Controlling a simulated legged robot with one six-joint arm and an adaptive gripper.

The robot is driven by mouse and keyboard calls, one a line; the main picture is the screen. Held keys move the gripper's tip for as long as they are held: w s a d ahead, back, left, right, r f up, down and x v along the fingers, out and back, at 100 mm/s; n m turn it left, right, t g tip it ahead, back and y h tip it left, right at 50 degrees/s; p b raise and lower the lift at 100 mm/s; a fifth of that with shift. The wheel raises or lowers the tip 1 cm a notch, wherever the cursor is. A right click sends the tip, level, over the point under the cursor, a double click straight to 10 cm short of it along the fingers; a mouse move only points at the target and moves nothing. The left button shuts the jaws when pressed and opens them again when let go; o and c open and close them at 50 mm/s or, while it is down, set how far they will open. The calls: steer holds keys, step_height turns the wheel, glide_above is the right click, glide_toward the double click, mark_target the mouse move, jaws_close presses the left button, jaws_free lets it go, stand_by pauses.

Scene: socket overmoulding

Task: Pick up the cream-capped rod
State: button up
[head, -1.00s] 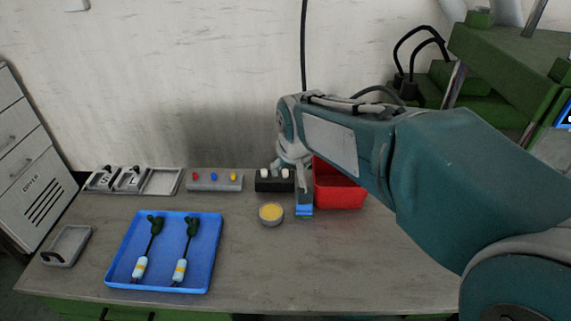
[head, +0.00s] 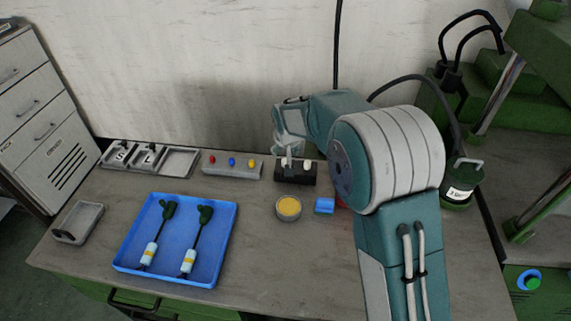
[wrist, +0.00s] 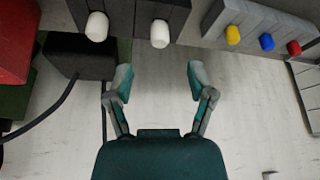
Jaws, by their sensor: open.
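Two rods with pale, white to cream caps stand in a black block (head: 295,175) at the back of the bench in the head view. In the wrist view the caps show as a left cap (wrist: 97,27) and a right cap (wrist: 160,33). My gripper (wrist: 158,80) is open and empty, with its two fingers spread apart below the caps in the picture. The right cap lies roughly in line with the gap between the fingers, beyond the tips. In the head view my gripper (head: 289,150) is beside the black block, partly overlapping it; contact cannot be told.
A grey block (head: 232,169) with red, blue and yellow caps stands left of the black block. A yellow-filled round dish (head: 288,208) and small blue block (head: 325,206) lie in front. A blue tray (head: 225,245) holds two cables. A red bin (wrist: 14,40) is close by.

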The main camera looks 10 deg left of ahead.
mark_target(285, 159)
steer(key=shift+w+f, duration=0.25)
steer(key=shift+f, duration=0.35)
steer(key=x, duration=0.4)
steer(key=shift+w+f, duration=0.1)
steer(key=shift+f, duration=0.2)
steer(key=shift+w+a+f, duration=0.1)
steer(key=shift+a, duration=0.1)
steer(key=shift+d, duration=0.1)
jaws_close()
